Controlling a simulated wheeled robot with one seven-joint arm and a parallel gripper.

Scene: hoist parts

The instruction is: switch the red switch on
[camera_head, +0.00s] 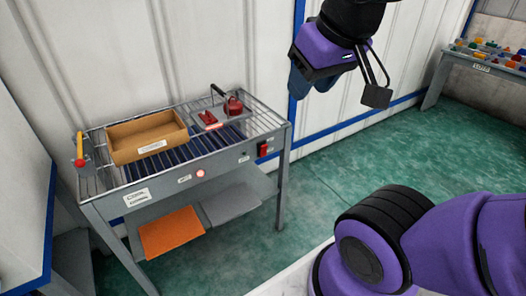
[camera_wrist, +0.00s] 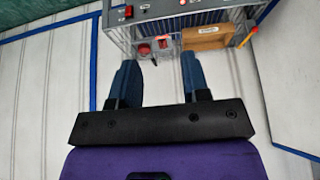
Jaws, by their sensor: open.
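The red switch (camera_head: 263,149) is on the front panel of the grey table, near its right end. It also shows in the wrist view (camera_wrist: 129,11), on the panel at the top left. Its on or off position is too small to tell. A lit round red light (camera_head: 200,174) sits further left on the same panel. My gripper (camera_wrist: 158,72) is open and empty, its two blue fingers apart. In the head view my gripper (camera_head: 297,85) hangs above and to the right of the table, clear of the switch.
On the table (camera_head: 150,184) stand a brown tray (camera_head: 150,154), a red part (camera_head: 233,105) with a dark handle, and a lever with a red and yellow end (camera_head: 80,160). An orange panel (camera_head: 170,231) lies on the lower shelf. Green floor is free to the right.

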